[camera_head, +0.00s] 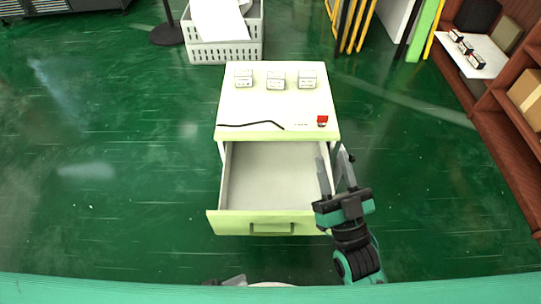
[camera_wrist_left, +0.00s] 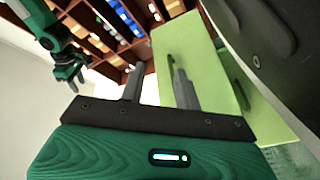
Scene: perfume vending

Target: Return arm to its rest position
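My left gripper (camera_head: 232,281) shows only as a small grey tip at the bottom edge of the head view, in front of the open drawer (camera_head: 222,180). In the left wrist view my left gripper (camera_wrist_left: 158,85) has its two fingers apart with nothing between them, facing the green drawer front (camera_wrist_left: 195,60). My right gripper (camera_head: 335,160) is over the drawer's right side, with its fingers apart and nothing seen between them. My right arm (camera_wrist_left: 60,45) also shows at the upper left of the left wrist view.
A pale cabinet (camera_head: 270,108) bears three small white boxes, including the middle box (camera_head: 276,80), and a red button (camera_head: 322,119). The drawer looks empty. A white crate (camera_head: 225,50) stands behind. A brown shelf (camera_head: 500,120) is at the right. Floor on the left is clear.

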